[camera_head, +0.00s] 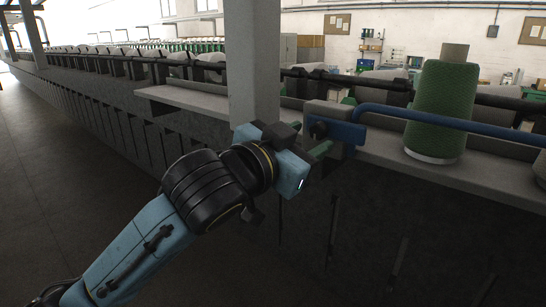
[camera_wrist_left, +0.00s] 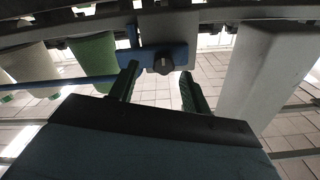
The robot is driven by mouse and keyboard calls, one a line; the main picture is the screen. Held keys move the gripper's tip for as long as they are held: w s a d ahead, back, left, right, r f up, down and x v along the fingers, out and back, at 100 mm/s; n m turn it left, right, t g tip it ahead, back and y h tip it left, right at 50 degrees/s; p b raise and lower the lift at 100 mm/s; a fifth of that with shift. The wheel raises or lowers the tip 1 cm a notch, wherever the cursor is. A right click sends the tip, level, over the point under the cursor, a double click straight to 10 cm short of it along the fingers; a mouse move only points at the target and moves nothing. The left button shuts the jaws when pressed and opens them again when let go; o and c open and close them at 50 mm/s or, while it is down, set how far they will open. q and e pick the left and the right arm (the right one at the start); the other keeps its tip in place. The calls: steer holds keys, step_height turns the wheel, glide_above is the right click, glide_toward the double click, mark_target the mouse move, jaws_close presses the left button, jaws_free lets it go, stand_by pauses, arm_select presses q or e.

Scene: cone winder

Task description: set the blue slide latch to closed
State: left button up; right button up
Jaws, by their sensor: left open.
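The blue slide latch (camera_head: 347,133) is a blue plate with a dark knob on the machine's front, beside the grey post. In the left wrist view, the latch (camera_wrist_left: 150,55) and its dark knob (camera_wrist_left: 164,65) lie just beyond the fingertips. My left gripper (camera_head: 311,140) reaches up to the latch from the lower left. In the left wrist view, its green fingers (camera_wrist_left: 159,70) are open, one on each side of the knob, with nothing visibly held. I cannot tell whether a finger touches the plate. My right gripper is not in view.
A blue bar (camera_head: 440,119) runs right from the latch, in front of a green yarn cone (camera_head: 440,110) on the grey ledge (camera_head: 390,155). A grey post (camera_head: 252,65) stands close to my left gripper. The floor (camera_head: 60,190) at the left is clear.

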arm_select(q)
steer(key=b+v, duration=0.3)
steer(key=v, duration=0.8)
steer(key=shift+b, duration=0.3)
